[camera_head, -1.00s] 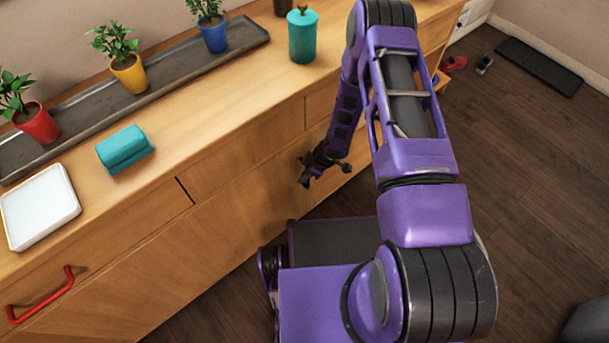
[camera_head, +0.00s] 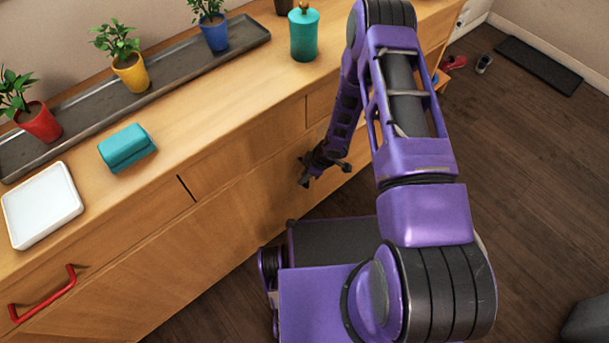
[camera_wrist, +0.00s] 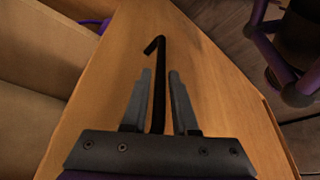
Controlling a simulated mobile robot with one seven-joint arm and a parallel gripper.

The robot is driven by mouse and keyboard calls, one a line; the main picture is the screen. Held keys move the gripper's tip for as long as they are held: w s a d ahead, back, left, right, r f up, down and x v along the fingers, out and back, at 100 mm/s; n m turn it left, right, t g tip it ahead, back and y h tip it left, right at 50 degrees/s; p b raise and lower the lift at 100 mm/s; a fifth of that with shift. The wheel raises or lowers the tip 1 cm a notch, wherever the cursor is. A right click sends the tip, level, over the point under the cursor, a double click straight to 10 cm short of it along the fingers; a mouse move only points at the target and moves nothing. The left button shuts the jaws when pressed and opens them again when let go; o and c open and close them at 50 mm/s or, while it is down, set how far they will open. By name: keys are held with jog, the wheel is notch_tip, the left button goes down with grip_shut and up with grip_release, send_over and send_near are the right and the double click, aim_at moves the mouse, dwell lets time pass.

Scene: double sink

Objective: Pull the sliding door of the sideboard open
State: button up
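The wooden sideboard (camera_head: 190,245) runs diagonally across the head view. My gripper (camera_head: 303,181) is low against its front face, right of the middle. In the wrist view a slim black handle with a bent end (camera_wrist: 157,62) stands on a wooden panel (camera_wrist: 200,60), which appears to be the sliding door. My gripper's two fingers (camera_wrist: 161,78) are close together with the handle between them, and they look shut on it. Pale wooden surfaces show beyond the panel's left edge. The grip is too small to make out in the head view.
A red handle (camera_head: 45,296) sticks out at the sideboard's left. On top are a white tray (camera_head: 42,205), a teal box (camera_head: 127,148), a teal canister (camera_head: 304,35) and potted plants in a grey trough (camera_head: 160,90). Open floor (camera_head: 530,180) lies to the right.

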jog(key=p+v, duration=0.5)
jog(key=v, duration=1.2)
jog(key=shift+p, duration=0.35)
jog(key=shift+d+r, duration=0.1)
jog(key=shift+r, duration=0.05)
